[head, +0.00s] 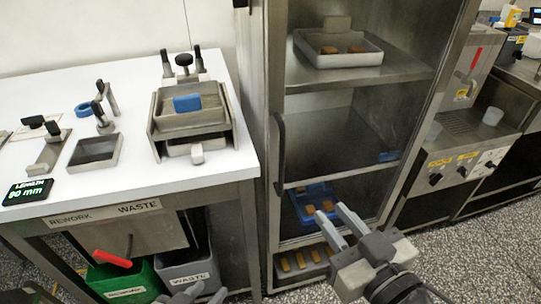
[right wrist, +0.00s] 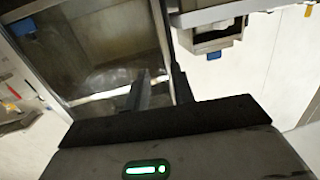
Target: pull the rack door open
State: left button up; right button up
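The rack (head: 272,215) is a tall steel cabinet right of the white table in the head view. Its door looks closed, with shelves showing through its glass. A black vertical door handle (head: 280,155) is on its left side. My right gripper (head: 335,220) is open and empty, low in front of the door, below and right of the handle and apart from it. Its two fingers also show in the right wrist view (right wrist: 160,88), with a gap between them. My left gripper (head: 205,293) is only partly in view at the bottom edge, its fingertips apart, with nothing visible between them.
The white table (head: 130,85) with fixtures and a blue-handled tool stands left of the rack. Below it are a green bin (head: 125,280) and a grey waste bin (head: 190,272). Trays with pieces sit inside the rack. A steel machine (head: 455,150) stands at the right. Speckled floor shows at the right.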

aim_at(284, 153)
jog(key=shift+n+t+y, duration=0.3)
jog(key=shift+y, duration=0.4)
jog(key=r+x, duration=0.1)
jog(key=x, duration=0.4)
jog(key=p+x, duration=0.1)
jog(key=x, duration=0.4)
jog(key=a+r+x, duration=0.1)
jog(key=x, duration=0.4)
jog(key=shift+a+r+p, duration=0.25)
jog(key=shift+r+p, duration=0.05)
jog(key=shift+p, duration=0.1)
grip_shut()
